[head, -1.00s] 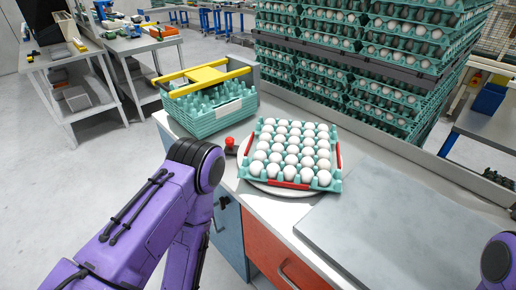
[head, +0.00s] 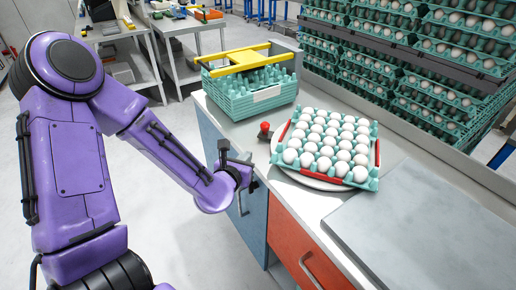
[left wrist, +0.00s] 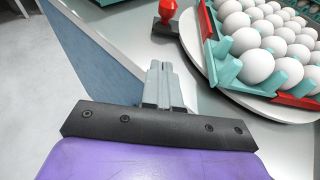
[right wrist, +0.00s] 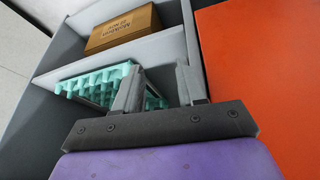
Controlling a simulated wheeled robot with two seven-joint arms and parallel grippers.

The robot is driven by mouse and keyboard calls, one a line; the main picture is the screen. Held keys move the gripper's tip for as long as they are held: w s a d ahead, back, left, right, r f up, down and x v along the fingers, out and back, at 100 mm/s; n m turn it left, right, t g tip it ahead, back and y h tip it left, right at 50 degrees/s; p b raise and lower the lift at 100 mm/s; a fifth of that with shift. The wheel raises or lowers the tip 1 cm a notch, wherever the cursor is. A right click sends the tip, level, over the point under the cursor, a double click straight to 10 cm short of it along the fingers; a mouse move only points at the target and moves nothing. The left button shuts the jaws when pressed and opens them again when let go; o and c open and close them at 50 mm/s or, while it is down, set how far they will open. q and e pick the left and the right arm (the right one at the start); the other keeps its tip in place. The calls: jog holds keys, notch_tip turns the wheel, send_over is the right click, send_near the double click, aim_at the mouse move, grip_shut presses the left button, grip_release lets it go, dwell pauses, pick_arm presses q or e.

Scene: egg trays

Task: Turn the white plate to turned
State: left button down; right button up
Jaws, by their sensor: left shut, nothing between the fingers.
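The round white plate (head: 309,180) lies on the counter under a teal egg tray (head: 284,166) filled with white eggs. Red strips show along the tray's edges. The plate also shows in the left wrist view (left wrist: 193,48), with the tray (left wrist: 222,62) on it. My left gripper (head: 250,171) is at the counter's front edge, left of the plate and apart from it. In the left wrist view its fingers (left wrist: 159,68) are together and empty. My right gripper (right wrist: 160,75) is open in the right wrist view, with no object clearly held; it is not seen in the head view.
A red-topped stamp-like object (head: 264,131) stands on the counter left of the plate. A stack of teal trays (head: 247,94) with a yellow frame stands behind it. A grey slab (head: 430,230) covers the right of the counter. A cardboard box (right wrist: 124,28) sits in a shelf near my right gripper.

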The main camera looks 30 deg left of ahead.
aim_at(261, 138)
pick_arm(q)
jog(key=p+x, duration=0.1)
jog(key=x, duration=0.2)
jog(key=p+x, duration=0.1)
jog(key=x, duration=0.3)
jog(key=r+p+x, duration=0.1)
jog(key=x, duration=0.3)
jog(key=shift+w+a+f, duration=0.1)
jog(key=shift+w, duration=0.25)
pick_arm(e)
jog(key=shift+r, duration=0.8)
